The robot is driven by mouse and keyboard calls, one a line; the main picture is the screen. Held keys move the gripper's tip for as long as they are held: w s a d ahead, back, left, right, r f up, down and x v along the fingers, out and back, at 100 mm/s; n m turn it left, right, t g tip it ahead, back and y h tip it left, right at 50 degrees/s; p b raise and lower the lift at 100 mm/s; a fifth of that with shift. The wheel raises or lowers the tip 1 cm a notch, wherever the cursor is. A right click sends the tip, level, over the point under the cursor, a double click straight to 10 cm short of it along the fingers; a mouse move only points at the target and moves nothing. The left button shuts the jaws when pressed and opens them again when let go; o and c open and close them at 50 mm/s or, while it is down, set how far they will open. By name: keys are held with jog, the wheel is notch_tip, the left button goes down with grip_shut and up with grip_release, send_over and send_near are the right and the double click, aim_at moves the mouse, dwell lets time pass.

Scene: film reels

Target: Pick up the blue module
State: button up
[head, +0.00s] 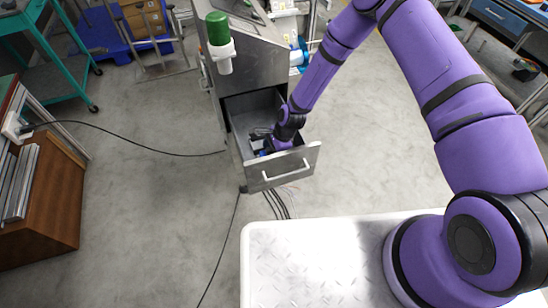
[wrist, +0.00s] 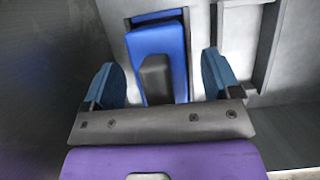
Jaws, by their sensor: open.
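The blue module (wrist: 158,45) is a blue block with a dark raised piece on it, lying in the open metal drawer (head: 240,120). In the head view only a small bit of blue (head: 264,152) shows beside my gripper. My gripper (wrist: 160,80) is inside the drawer, with its two blue-padded fingers spread on the left and right of the module. Gaps show between each finger and the module. The module's near end is hidden behind the gripper body.
The drawer's front panel with its handle (head: 284,174) stands close to my gripper, and its walls are near on the sides. A green-and-white bottle (head: 219,42) is on the cabinet (head: 255,62) above. Black cables (head: 277,205) lie on the floor below.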

jog(key=shift+c, duration=0.5)
jog(key=c, duration=1.1)
